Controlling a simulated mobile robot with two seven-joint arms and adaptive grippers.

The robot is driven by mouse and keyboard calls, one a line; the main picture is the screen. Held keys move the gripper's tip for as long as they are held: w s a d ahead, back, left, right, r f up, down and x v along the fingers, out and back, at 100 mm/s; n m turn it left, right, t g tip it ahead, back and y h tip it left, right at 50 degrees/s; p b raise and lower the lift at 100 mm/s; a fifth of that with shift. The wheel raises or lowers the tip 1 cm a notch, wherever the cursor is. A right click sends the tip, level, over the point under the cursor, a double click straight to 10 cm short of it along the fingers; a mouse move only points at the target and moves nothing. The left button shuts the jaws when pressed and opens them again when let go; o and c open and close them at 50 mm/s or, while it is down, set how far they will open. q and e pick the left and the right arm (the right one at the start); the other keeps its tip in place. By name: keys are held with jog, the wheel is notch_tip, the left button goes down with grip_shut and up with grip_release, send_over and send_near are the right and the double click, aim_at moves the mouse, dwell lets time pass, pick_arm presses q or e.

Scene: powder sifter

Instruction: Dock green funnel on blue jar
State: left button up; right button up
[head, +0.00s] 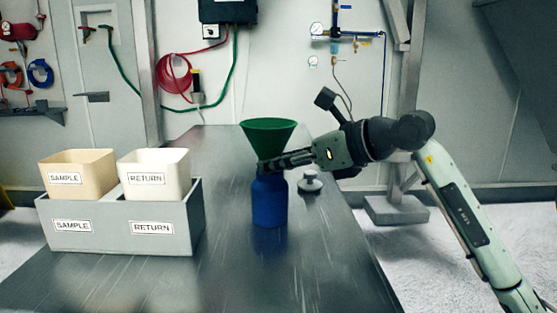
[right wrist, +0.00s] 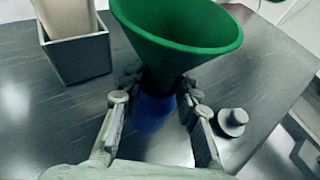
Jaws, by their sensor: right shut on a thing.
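The green funnel (head: 267,137) is upright with its wide mouth up, directly above the blue jar (head: 270,203) in the head view. My right gripper (head: 264,166) reaches in from the right and is shut on the lower part of the funnel. In the right wrist view the funnel (right wrist: 180,40) stands between the fingers (right wrist: 160,88), and the blue jar (right wrist: 153,112) shows below it. The fingers hide the join, so I cannot tell whether the funnel touches the jar. My left gripper is not in view.
A grey lidded weight-like knob piece (head: 311,184) sits on the metal table (head: 235,270) right of the jar. A grey tray (head: 90,240) at left holds a tan SAMPLE bin (head: 78,165) and a white RETURN bin (head: 155,165). The front of the table is clear.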

jog(key=shift+d, duration=0.1)
jog(key=shift+r, duration=0.25)
dwell(0.3)
dwell(0.5)
jog(key=shift+f+b, duration=0.55)
jog(key=shift+f, duration=0.15)
jog(key=shift+s+f, duration=0.1)
jog(key=shift+f, duration=0.35)
jog(key=shift+r, duration=0.45)
jog(key=shift+r+p, duration=0.25)
jog(key=shift+p, duration=0.05)
jog(key=shift+r, duration=0.1)
